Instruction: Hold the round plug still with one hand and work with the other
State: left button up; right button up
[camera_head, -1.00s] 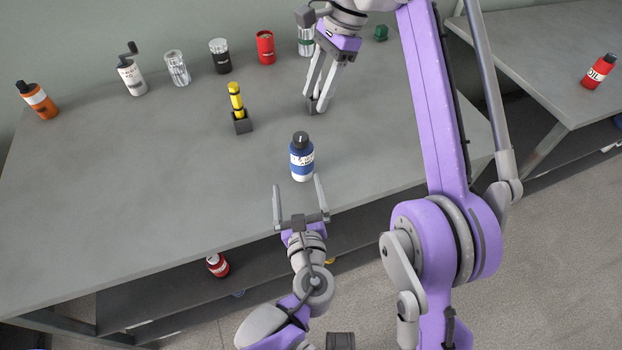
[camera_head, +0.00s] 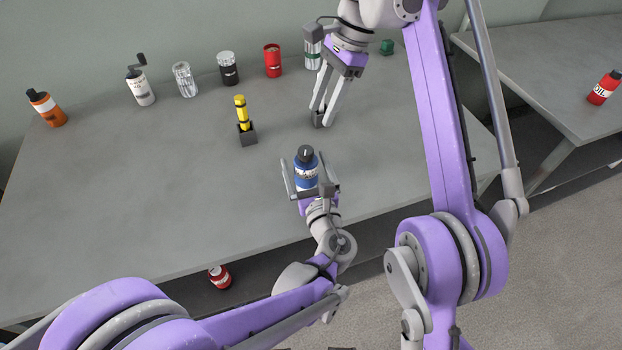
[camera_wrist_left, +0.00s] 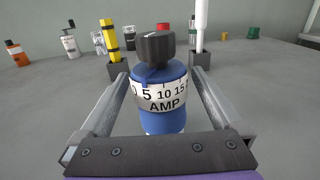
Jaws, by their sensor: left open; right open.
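A blue round body with a black top knob and a white band marked AMP (camera_head: 306,176) stands upright on the table; it fills the middle of the left wrist view (camera_wrist_left: 162,98). My left gripper (camera_head: 306,182) is open around it, one finger on each side, with gaps showing in the wrist view. My right gripper (camera_head: 322,112) is open, pointing down behind it, its tips at a small dark block (camera_head: 319,119); whether they touch is unclear. A yellow ribbed pin (camera_head: 241,112) stands in another dark block (camera_head: 247,136). I cannot tell which thing is the round plug.
A red oil bottle (camera_head: 603,88) is on the right table.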

pick_arm(q)
jog(key=shift+x, duration=1.15)
